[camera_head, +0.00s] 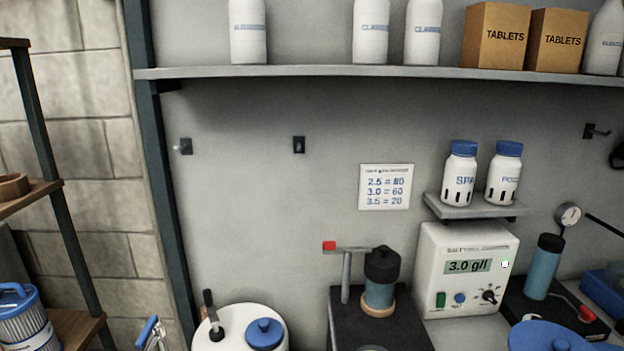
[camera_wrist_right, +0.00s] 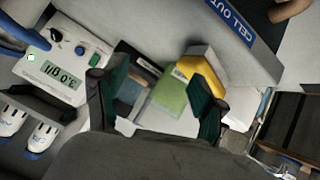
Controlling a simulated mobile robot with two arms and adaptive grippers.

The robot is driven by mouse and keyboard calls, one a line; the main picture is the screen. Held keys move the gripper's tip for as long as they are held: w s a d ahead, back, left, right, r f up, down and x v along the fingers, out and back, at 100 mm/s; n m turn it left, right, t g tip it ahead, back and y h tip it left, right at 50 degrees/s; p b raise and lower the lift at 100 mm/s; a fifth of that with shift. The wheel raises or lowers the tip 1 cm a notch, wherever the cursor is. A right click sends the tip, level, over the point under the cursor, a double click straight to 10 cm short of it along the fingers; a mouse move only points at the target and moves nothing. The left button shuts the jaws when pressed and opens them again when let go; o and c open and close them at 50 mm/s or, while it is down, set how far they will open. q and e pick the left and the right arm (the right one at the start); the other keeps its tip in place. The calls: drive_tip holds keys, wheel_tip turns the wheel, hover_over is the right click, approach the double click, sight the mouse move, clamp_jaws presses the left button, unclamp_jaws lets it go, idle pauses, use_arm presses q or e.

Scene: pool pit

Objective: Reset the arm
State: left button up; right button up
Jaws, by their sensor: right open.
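My right gripper (camera_wrist_right: 150,88) shows in the right wrist view with its two dark green fingers spread wide apart. Nothing is held between them. Beyond the fingers lie a green item (camera_wrist_right: 171,94) and a yellow piece (camera_wrist_right: 203,74), both apart from the fingers as far as I can tell. Neither of my arms shows in the head view, and my left gripper is not seen.
A white meter (camera_head: 468,240) reading 3.0 g/l stands on the bench, also in the wrist view (camera_wrist_right: 60,48). Two bottles stand on a small shelf (camera_head: 475,208) above it. A long shelf (camera_head: 380,73) holds bottles and TABLETS boxes. A white lidded tub (camera_head: 235,335) stands front left.

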drive_tip(key=s+f+m+g+y, duration=0.1)
drive_tip(key=s+f+g, duration=0.3)
drive_tip(key=s, duration=0.3)
drive_tip(key=s+f+m+g, duration=0.1)
drive_tip(key=s+f+g, duration=0.25)
drive_tip(key=s, duration=0.35)
wheel_tip(320, 180, down, 27)
drive_tip(key=s+g, duration=0.1)
drive_tip(key=s, duration=0.1)
drive_tip(key=s+d+f+g, duration=0.1)
drive_tip(key=s+d+f, duration=0.2)
drive_tip(key=s+f, duration=1.2)
drive_tip(key=shift+s+f+n, duration=0.15)
drive_tip(key=shift+f+n, duration=0.05)
drive_tip(key=shift+n, duration=0.1)
drive_tip(key=shift+a, duration=0.1)
